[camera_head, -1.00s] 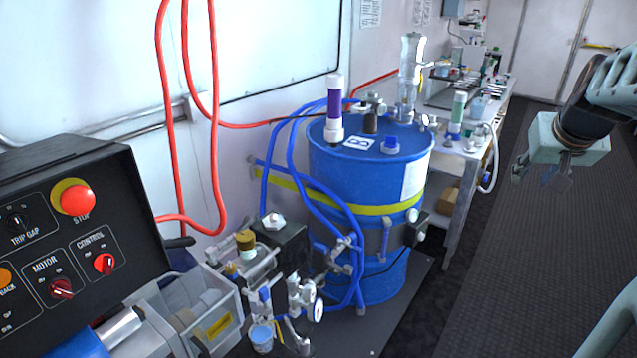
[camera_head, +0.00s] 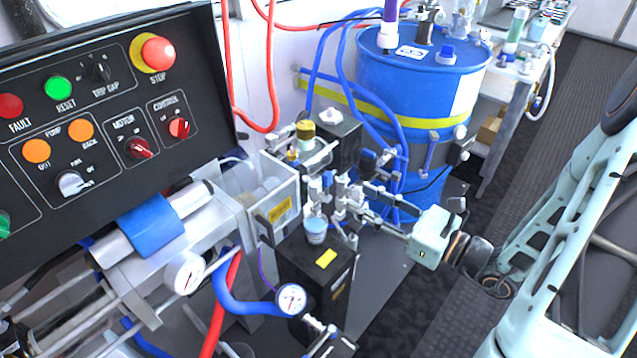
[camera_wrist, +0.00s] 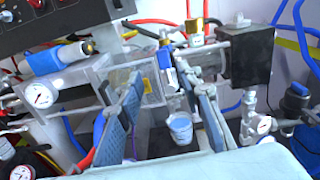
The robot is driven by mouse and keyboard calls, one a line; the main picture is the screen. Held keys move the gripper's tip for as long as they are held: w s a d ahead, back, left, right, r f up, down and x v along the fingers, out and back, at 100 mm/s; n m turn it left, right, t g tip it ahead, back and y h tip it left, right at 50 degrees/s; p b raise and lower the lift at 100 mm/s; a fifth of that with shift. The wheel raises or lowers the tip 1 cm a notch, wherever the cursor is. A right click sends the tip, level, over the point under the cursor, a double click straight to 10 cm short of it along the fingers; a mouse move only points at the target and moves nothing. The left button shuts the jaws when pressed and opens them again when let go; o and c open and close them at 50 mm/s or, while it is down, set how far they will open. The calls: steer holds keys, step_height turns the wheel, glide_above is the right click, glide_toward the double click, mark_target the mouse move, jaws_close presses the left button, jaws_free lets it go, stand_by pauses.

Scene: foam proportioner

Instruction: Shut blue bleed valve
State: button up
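A small valve with an upright blue handle (camera_head: 327,180) is on the pipework in front of the clear box, above a small light-blue cup (camera_head: 316,230). I take it to be the blue bleed valve. In the wrist view its blue handle (camera_wrist: 164,59) stands beyond my fingertips, close to the right finger. My gripper (camera_head: 362,203) reaches in from the right toward the valve. In the wrist view my gripper (camera_wrist: 160,76) is open, with a wide gap between its fingers. The cup (camera_wrist: 180,128) shows between them. I cannot tell whether a finger touches the handle.
A black control panel (camera_head: 110,110) is at the left. A clear box (camera_head: 268,190) and a black pump block (camera_head: 333,138) stand beside the valve. Gauges (camera_head: 291,298) and hoses crowd the front. A blue drum (camera_head: 415,85) stands behind. Dark floor is free at right.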

mark_target(330, 178)
steer(key=shift+m+t, duration=0.3)
steer(key=x, duration=1.1)
steer(key=shift+w+d, duration=0.1)
steer(key=shift+w, duration=0.05)
steer(key=shift+c, duration=0.3)
jaws_close()
